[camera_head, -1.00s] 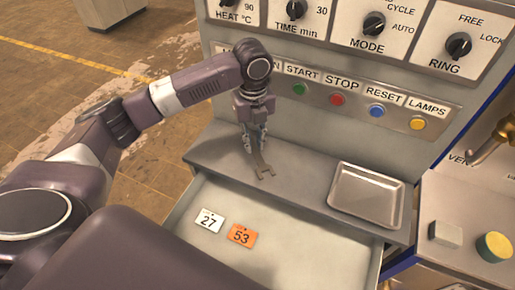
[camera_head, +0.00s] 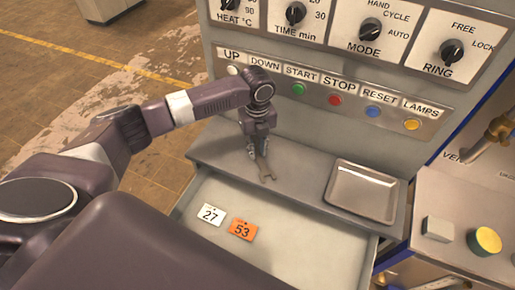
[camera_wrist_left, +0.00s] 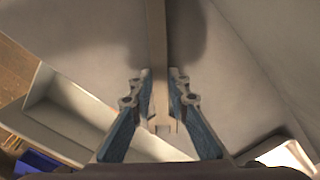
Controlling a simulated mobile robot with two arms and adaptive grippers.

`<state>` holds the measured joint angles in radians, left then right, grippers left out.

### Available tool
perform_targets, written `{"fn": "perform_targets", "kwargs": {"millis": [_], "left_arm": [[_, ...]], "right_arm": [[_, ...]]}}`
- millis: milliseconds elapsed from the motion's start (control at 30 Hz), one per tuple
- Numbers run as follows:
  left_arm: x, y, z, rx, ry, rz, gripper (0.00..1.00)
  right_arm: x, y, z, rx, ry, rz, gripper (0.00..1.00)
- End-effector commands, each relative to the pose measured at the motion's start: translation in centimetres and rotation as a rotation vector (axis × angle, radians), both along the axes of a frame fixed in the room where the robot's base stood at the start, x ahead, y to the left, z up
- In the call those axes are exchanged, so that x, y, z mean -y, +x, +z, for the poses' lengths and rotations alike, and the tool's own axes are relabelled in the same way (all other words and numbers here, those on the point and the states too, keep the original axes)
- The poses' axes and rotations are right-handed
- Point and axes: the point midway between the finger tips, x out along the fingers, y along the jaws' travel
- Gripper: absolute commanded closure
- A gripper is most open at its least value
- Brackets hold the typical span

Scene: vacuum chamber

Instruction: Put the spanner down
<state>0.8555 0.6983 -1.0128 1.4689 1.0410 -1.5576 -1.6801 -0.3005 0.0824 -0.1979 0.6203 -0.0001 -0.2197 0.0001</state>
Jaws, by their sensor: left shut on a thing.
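The grey spanner (camera_head: 266,171) is at the grey ledge (camera_head: 225,147) below the button panel, its open jaw end pointing toward the drawer. My left gripper (camera_head: 259,152) is above the ledge, pointing down, shut on the spanner. In the left wrist view, the spanner (camera_wrist_left: 159,70) runs between the two blue fingers of the left gripper (camera_wrist_left: 160,100). I cannot tell whether the spanner touches the ledge. My right gripper is not in view.
An empty metal tray (camera_head: 362,192) sits on the ledge to the right. The panel's buttons and knobs stand behind the gripper.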

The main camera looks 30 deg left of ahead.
Motion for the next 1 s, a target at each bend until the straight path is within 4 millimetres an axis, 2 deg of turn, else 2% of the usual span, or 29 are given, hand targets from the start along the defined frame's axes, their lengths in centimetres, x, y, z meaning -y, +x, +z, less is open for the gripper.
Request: {"fn": "perform_targets", "kwargs": {"millis": [67,100,233,500,667,767,1000], "left_arm": [[0.0,0.0,-0.2,0.000,0.000,0.001,1.00],[0.0,0.0,-0.3,0.000,0.000,0.001,0.82],[0.0,0.0,-0.3,0.000,0.000,0.001,0.68],[0.0,0.0,-0.2,0.000,0.000,0.000,0.67],[0.0,0.1,0.8,0.001,-0.001,0.000,0.67],[0.0,0.1,2.5,0.005,0.000,-0.001,0.67],[0.0,0.1,7.7,0.005,0.000,0.000,0.67]], "right_arm": [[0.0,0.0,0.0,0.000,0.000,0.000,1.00],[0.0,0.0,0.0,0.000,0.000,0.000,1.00],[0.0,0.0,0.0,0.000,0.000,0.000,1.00],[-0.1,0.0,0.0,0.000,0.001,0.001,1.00],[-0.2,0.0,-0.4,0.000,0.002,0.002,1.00],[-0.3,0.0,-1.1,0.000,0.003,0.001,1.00],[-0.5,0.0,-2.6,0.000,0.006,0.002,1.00]]}}
